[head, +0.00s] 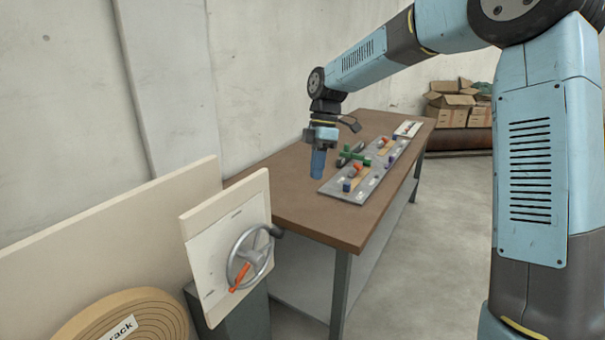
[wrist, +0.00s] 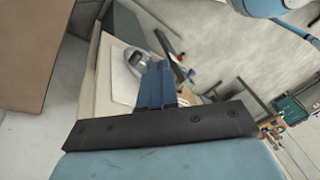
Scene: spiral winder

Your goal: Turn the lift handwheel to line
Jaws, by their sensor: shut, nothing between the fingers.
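The lift handwheel (head: 249,257) is a grey metal wheel with spokes on a pale upright panel (head: 205,240) at the lower left of the head view. A dark knob (head: 277,231) sticks out at its upper right rim, and an orange marker (head: 240,278) shows at its lower left. Small dark markings on the panel are too small to read. My gripper (head: 318,165) is shut and empty, pointing down above the workbench, apart from the wheel and farther back. In the wrist view the blue fingers (wrist: 158,85) are together, with the wheel (wrist: 136,62) partly hidden beyond them.
A brown workbench (head: 300,222) stands behind the panel, with a grey board (head: 350,193) of coloured parts on it. A coiled tan roll (head: 125,318) labelled "rack" lies at the lower left. Cardboard boxes (head: 452,108) stand at the back right. The floor right of the bench is clear.

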